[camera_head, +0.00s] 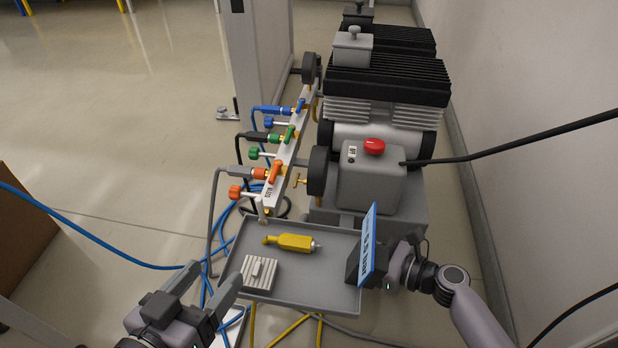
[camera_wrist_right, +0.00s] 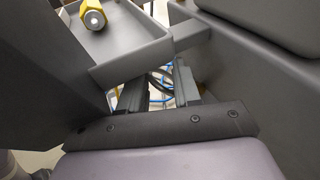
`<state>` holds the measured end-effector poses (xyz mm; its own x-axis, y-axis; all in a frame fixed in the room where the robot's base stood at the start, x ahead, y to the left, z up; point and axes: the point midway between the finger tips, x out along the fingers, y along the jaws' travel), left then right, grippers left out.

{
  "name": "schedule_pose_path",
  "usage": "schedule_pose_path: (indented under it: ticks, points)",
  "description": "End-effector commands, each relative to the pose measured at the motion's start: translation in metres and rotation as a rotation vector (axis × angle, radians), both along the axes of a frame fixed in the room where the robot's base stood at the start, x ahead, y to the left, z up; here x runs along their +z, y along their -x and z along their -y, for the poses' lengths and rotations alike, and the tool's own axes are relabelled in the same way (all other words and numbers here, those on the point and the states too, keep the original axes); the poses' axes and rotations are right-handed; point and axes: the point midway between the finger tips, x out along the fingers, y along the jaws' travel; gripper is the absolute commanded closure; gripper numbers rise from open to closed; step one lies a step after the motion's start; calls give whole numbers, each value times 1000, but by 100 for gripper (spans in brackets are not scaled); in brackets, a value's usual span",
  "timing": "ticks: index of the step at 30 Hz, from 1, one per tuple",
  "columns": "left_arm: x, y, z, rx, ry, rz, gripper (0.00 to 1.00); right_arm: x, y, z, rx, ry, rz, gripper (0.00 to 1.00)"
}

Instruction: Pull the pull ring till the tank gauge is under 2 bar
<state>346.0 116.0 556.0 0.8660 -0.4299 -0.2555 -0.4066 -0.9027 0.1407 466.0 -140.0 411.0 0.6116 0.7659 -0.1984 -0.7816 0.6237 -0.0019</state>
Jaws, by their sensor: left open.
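A small brass fitting (camera_head: 299,181), possibly the pull ring, sticks out left of the compressor (camera_head: 372,180); its ring shape is too small to be sure of. Two dark round discs, one near (camera_head: 318,170) and one farther back (camera_head: 311,68), look like gauges or wheels seen edge-on; no dial reads. My left gripper (camera_head: 212,279) is open and empty at the lower left, before the tray and well short of the fitting. My right gripper (camera_wrist_right: 160,88) has its fingers apart with hoses showing between them; in the head view a blue panel hides its fingers.
A grey tray (camera_head: 325,240) holds a yellow tool (camera_head: 290,242) and a ribbed grey block (camera_head: 259,272). The blue panel (camera_head: 368,245) stands at its right edge. A manifold (camera_head: 283,165) with blue, green and orange valves runs behind it. Blue hoses trail left. A wall bounds the right.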

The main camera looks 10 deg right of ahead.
Motion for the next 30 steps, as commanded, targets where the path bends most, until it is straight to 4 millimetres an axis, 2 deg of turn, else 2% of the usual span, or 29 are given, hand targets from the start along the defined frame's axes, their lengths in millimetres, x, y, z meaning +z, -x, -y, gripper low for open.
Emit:
schedule_pose_path:
  ticks: [1,2,11,24,30]
  points:
    - [0,0,0,0,0,0,33,0,0,0,1,-1,-2,93]
    - [0,0,0,0,0,0,33,0,1,0,1,-1,-2,100]
    - [0,1,-1,2,-1,-2,33,0,1,-1,1,-4,-5,100]
    - [14,0,0,1,0,-2,33,9,10,-3,1,-6,-7,100]
    - [11,0,0,1,0,-2,33,6,9,-3,2,-5,-7,100]
